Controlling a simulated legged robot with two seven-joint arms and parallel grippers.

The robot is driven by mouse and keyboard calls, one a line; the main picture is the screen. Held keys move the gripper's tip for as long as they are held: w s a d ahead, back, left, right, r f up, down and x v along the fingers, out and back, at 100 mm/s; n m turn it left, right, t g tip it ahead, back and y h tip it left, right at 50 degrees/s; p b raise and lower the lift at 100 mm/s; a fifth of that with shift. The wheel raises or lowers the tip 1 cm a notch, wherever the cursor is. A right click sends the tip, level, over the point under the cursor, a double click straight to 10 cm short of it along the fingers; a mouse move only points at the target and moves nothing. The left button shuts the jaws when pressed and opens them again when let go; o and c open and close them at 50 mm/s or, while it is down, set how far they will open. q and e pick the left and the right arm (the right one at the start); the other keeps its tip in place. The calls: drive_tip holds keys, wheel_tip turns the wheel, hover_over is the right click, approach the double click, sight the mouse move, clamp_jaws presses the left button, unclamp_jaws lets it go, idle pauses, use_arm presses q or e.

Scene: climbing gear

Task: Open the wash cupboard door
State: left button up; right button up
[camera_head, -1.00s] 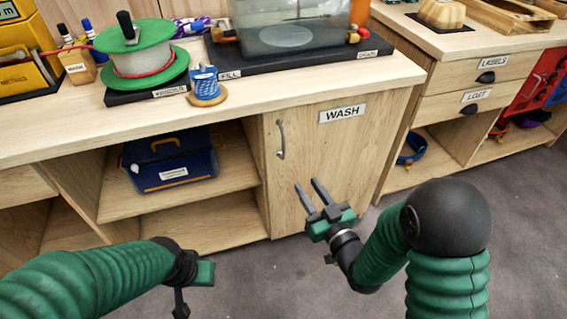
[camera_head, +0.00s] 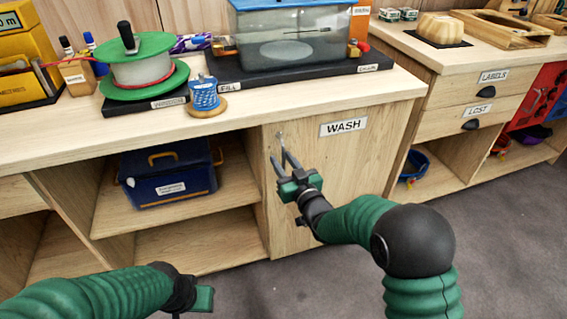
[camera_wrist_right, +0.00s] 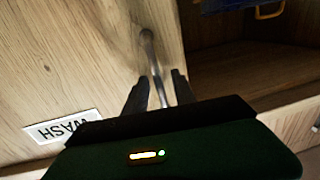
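The wash cupboard door (camera_head: 343,168) is a pale wooden door with a WASH label (camera_head: 343,126), and it is shut. The label also shows upside down in the right wrist view (camera_wrist_right: 62,128). The door's thin metal handle (camera_head: 279,138) is at its left edge, mostly hidden behind my right gripper (camera_head: 282,162). In the right wrist view the handle (camera_wrist_right: 152,62) runs down between the two open fingers of my right gripper (camera_wrist_right: 156,88); I cannot tell whether they touch it. My left gripper (camera_head: 200,299) is low at the left, away from the door; its fingers are not clear.
An open shelf left of the door holds a blue box (camera_head: 168,174). The worktop above carries a green spool (camera_head: 140,75) and a clear tank (camera_head: 290,38). Drawers (camera_head: 464,105) stand to the right. The floor (camera_head: 480,240) in front is clear.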

clamp_jaws()
idle(1.3)
